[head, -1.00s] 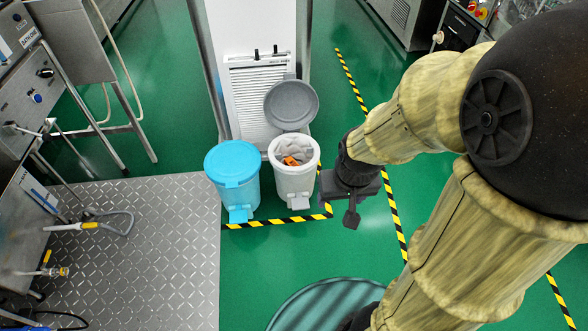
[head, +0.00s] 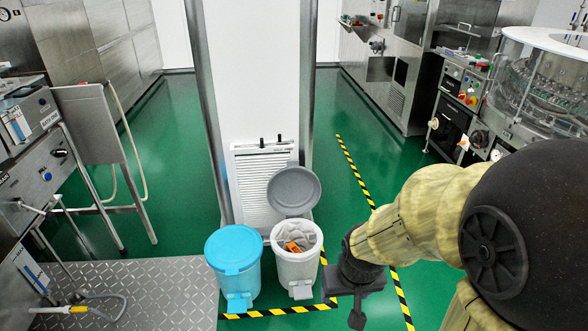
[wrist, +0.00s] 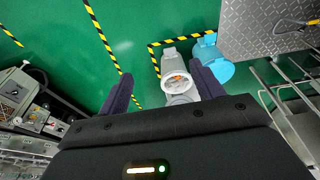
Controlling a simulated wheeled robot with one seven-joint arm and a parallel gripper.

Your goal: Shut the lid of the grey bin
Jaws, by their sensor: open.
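The grey bin (head: 297,267) stands on the green floor with a white-grey body and a front pedal. Its round grey lid (head: 294,190) is raised, tilted back at the rear of the rim. Pale waste and an orange item show inside. My gripper (head: 357,318) is to the right of the bin in the head view, apart from it and empty. In the wrist view my gripper (wrist: 160,85) shows its two dark fingers spread wide. The grey bin (wrist: 172,68) appears beyond and between them, and its lid (wrist: 180,98) is partly hidden by my gripper's body.
A blue bin (head: 233,272) with its lid down stands close left of the grey bin. A white louvred panel (head: 262,180) and column are right behind. Yellow-black tape (head: 285,311) marks the floor. Green floor is free to the right.

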